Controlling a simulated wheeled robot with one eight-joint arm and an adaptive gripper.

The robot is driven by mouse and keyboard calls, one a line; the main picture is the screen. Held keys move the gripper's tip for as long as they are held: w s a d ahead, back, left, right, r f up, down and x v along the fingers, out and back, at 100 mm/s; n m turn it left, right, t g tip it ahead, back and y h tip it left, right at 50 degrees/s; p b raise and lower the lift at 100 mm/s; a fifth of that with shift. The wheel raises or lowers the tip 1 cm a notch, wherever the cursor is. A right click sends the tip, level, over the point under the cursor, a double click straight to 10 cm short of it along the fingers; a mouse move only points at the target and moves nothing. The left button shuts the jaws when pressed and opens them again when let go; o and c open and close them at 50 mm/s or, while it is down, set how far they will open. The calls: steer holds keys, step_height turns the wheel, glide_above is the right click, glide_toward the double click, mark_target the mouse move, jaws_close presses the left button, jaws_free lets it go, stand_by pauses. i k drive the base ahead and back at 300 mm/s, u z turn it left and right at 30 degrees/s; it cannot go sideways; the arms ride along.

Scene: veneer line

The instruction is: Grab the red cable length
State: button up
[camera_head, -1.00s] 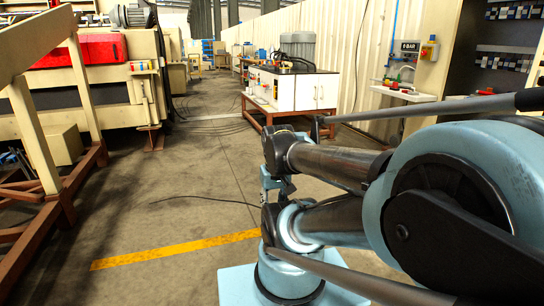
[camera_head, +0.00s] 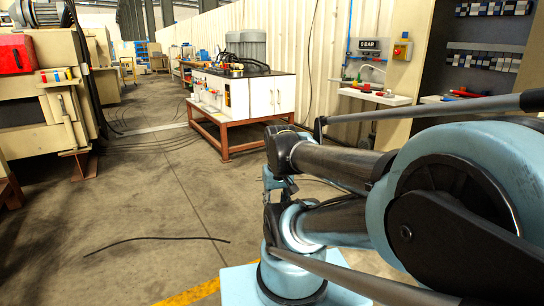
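I cannot make out a red cable length for sure. Small red items (camera_head: 379,92) lie on a white wall shelf (camera_head: 347,92) at the right, too small to identify. Another red item (camera_head: 466,92) lies farther right on a similar ledge. A thin black cable-like strip (camera_head: 155,238) lies on the floor at the lower left. My folded arm fills the right side. The small dark parts at its far end, possibly my gripper (camera_head: 287,186), are partly hidden by the links, and their opening does not show.
Beige machinery (camera_head: 35,125) stands at the left. A dark rack (camera_head: 490,55) is at the far right. Open concrete floor (camera_head: 150,195) with a yellow line lies in front.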

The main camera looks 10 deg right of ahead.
mark_target(470, 95)
steer(key=z, duration=0.45)
steer(key=i, duration=1.2)
steer(key=z, duration=1.05)
steer(key=i, duration=1.15)
steer(key=z, duration=0.7)
steer(key=i, duration=0.65)
steer(key=z, duration=0.15)
